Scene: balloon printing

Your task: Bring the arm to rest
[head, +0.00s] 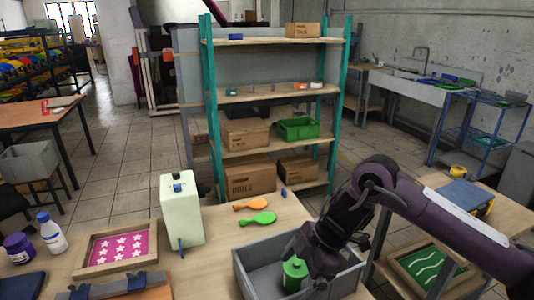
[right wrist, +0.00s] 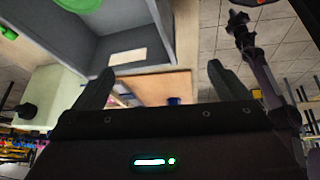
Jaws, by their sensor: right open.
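My right arm comes in from the right in the head view, and its gripper (head: 318,262) is over the right part of the grey bin (head: 243,277), close to a green round container (head: 294,274) standing in the bin. In the right wrist view the gripper's two fingers (right wrist: 162,90) are spread apart with nothing between them. The grey bin (right wrist: 72,45) and part of the green container (right wrist: 80,4) show at the upper left there, outside the fingers. My left gripper is not in the head view.
On the table (head: 215,262) are a pale green canister (head: 181,210), orange (head: 251,206) and green (head: 258,219) paddle-shaped pieces, a framed pink star screen (head: 117,247) and bottles. A shelf (head: 275,95) with boxes stands behind. A side table (head: 430,183) is at right.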

